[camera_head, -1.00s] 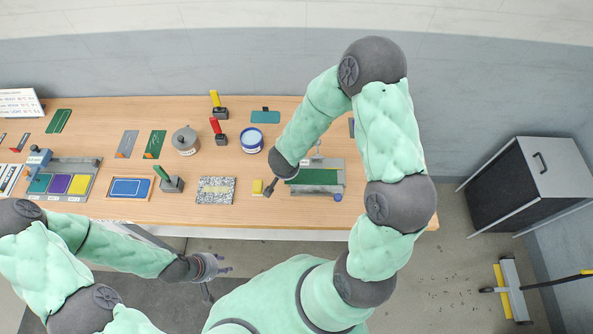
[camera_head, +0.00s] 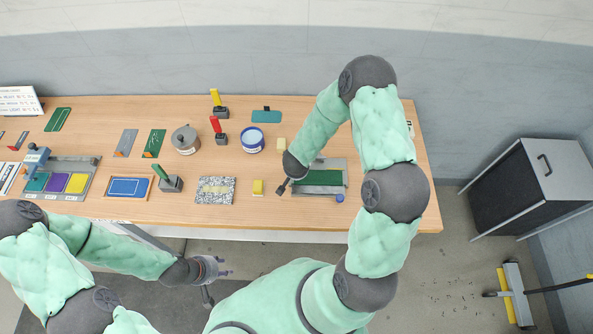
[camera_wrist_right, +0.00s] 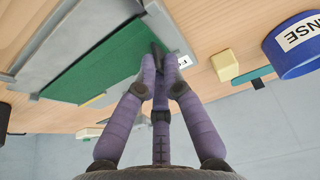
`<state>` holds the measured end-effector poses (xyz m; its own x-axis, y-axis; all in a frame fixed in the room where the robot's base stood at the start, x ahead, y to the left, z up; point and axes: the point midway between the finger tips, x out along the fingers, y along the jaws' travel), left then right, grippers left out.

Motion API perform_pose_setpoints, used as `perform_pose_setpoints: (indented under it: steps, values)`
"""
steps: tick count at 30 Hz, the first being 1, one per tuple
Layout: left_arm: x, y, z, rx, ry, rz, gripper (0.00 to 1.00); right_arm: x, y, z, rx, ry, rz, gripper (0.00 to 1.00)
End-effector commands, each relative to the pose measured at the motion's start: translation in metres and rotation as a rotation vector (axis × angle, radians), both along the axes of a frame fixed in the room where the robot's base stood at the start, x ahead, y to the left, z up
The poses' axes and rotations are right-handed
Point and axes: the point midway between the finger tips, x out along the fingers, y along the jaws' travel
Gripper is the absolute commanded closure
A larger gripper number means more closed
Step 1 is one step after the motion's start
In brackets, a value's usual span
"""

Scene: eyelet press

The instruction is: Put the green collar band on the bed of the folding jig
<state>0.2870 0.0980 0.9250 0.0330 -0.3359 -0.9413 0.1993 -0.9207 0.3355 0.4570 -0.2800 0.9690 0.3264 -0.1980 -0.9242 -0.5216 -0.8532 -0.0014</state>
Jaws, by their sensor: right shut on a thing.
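The green collar band (camera_head: 319,178) lies flat along the grey folding jig (camera_head: 343,166), at the right of the table. In the right wrist view the band (camera_wrist_right: 95,72) stretches over the jig's grey surface (camera_wrist_right: 70,40). My right gripper (camera_wrist_right: 158,62) has its purple fingers brought together at the band's near end, shut on it; the fingers hide that end. In the head view my right wrist covers the fingers. I cannot tell whether the band rests fully on the bed. My left gripper (camera_head: 226,268) is off the table's front edge, empty, its fingers apart.
A blue-and-white tin (camera_head: 252,141), a pale block (camera_head: 281,144) and a yellow block (camera_head: 257,187) stand left of the jig. A speckled plate (camera_head: 215,190) lies farther left. A blue knob (camera_head: 339,198) sits at the jig's front right. Bare table lies right of the jig.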

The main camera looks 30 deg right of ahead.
Motion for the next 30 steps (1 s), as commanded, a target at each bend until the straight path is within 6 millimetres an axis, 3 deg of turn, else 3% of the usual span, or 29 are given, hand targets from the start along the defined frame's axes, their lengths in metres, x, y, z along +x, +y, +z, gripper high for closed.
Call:
perform_pose_setpoints:
  steps: [7,8,9,10,22,30]
  values:
    - [0.0,0.0,-0.002,0.0,0.0,0.0,0.6,0.0,0.0,-0.003,0.0,0.0,0.0,1.0]
    - [0.0,0.0,-0.001,0.0,0.0,0.0,0.6,0.0,0.0,-0.003,0.0,0.0,0.0,0.82]
    - [0.0,0.0,-0.001,0.0,0.0,0.0,0.6,0.0,0.0,-0.002,0.0,0.0,0.0,0.71]
    - [0.0,0.0,-0.001,0.0,0.0,0.0,0.6,0.0,0.0,-0.002,0.0,0.0,0.0,0.67]
    - [0.0,0.0,0.001,0.0,0.0,0.0,0.6,0.0,0.0,0.003,-0.001,-0.001,0.0,0.67]
    - [0.0,0.0,0.01,0.0,0.0,0.0,0.6,-0.013,0.009,0.043,-0.001,-0.003,0.001,0.67]
